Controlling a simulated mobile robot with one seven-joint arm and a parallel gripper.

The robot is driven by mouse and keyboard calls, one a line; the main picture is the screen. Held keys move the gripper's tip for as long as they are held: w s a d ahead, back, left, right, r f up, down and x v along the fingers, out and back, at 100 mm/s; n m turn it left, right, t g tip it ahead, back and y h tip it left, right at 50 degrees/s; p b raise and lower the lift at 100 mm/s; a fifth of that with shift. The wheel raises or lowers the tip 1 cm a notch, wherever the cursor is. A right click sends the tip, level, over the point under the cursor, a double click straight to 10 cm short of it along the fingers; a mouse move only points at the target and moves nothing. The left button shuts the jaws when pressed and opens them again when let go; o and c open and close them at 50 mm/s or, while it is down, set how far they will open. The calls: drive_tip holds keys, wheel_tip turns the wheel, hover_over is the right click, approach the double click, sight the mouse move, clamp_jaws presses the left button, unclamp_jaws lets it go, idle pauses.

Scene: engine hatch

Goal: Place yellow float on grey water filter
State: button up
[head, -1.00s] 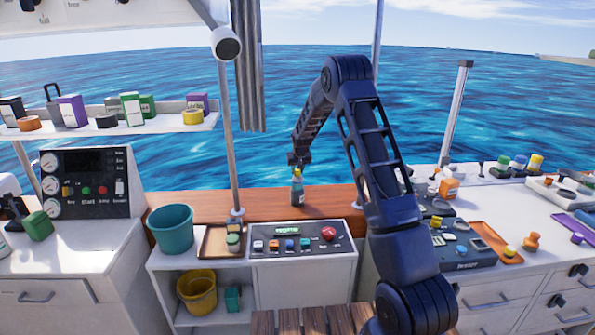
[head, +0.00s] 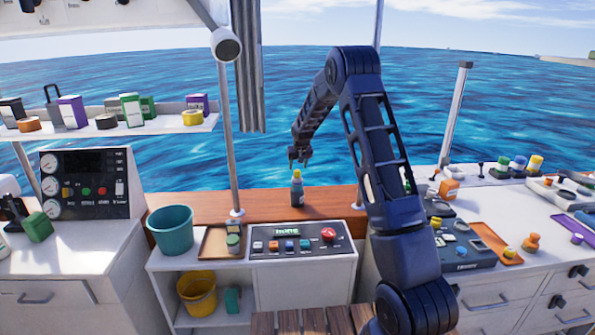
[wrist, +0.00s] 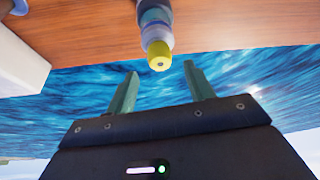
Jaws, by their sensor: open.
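The grey water filter (head: 297,191) stands upright on the wooden ledge; its dark bluish-grey body also shows in the wrist view (wrist: 153,14). A yellow piece (head: 297,174), which looks like the yellow float, sits on top of it. In the wrist view its round yellow end (wrist: 159,56) has a small dark hole. My gripper (head: 300,163) is just above it, open and empty. In the wrist view the two greenish fingers (wrist: 160,66) are spread apart, with the yellow end between and beyond their tips, not gripped.
The wooden ledge (head: 260,207) is otherwise clear around the filter. A teal bucket (head: 171,232) and a brown tray (head: 212,243) stand left of a button panel (head: 300,240). A metal post (head: 229,140) rises left of the filter. The right counter holds several small items.

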drive_tip(key=v, duration=0.7)
drive_tip(key=shift+s+r, duration=0.2)
drive_tip(key=shift+r, duration=0.15)
drive_tip(key=s+d+r, duration=0.4)
drive_tip(key=s+r, duration=0.2)
drive_tip(key=s, duration=0.3)
drive_tip(key=s+d+r+m, duration=0.1)
drive_tip(key=s+d+r, duration=0.4)
drive_tip(key=s, duration=0.4)
drive_tip(key=s+d+r, duration=0.2)
drive_tip(key=s+r, duration=0.5)
drive_tip(key=s, duration=0.2)
drive_tip(key=s+d+f, duration=0.1)
drive_tip(key=s+d, duration=0.1)
drive_tip(key=s, duration=1.2)
drive_tip(key=s+d+f, duration=0.1)
drive_tip(key=s+d, duration=0.2)
drive_tip(key=s, duration=1.1)
drive_tip(key=shift+d+m+h, duration=0.15)
drive_tip(key=shift+m+h, duration=0.15)
drive_tip(key=shift+m, duration=0.1)
drive_tip(key=shift+s, duration=0.1)
